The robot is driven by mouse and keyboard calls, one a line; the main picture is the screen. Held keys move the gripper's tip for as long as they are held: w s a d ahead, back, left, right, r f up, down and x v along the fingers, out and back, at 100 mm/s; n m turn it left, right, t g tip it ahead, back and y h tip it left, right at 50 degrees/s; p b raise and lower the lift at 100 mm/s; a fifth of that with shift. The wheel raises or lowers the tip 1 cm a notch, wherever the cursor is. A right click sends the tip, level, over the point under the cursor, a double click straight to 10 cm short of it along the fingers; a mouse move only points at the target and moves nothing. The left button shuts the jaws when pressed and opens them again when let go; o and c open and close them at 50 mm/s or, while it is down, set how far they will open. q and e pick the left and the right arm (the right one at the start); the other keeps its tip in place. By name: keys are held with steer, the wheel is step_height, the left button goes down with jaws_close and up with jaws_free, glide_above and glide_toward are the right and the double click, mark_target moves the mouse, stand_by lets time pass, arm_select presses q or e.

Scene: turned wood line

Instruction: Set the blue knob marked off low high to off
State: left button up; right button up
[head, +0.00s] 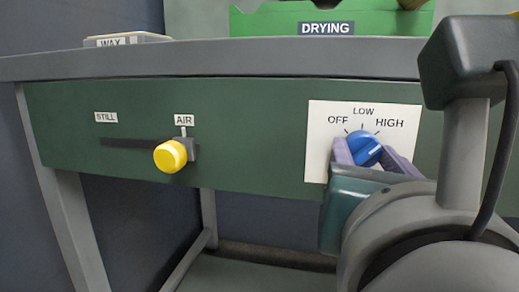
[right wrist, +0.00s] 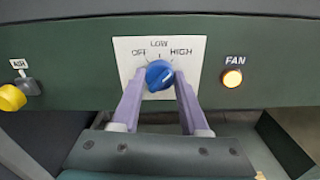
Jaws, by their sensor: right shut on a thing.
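The blue knob (head: 364,147) sits on a white plate (head: 318,155) marked OFF, LOW and HIGH, on the green front panel. It also shows in the right wrist view (right wrist: 158,73). A pale mark on the knob's face lies toward its right side, on the HIGH side rather than toward OFF; its exact angle is hard to read. My right gripper (head: 367,157) has its two lilac fingers on either side of the knob and is shut on it. The fingers also frame the knob in the right wrist view (right wrist: 157,82). My left gripper is not in view.
A yellow slider knob (head: 171,156) stands at the AIR end of a slot marked STILL and AIR. A lit FAN lamp (right wrist: 232,78) is right of the plate. A green DRYING crate (head: 265,22) and a WAX box (head: 125,40) stand on the grey top (head: 200,61).

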jaws_close()
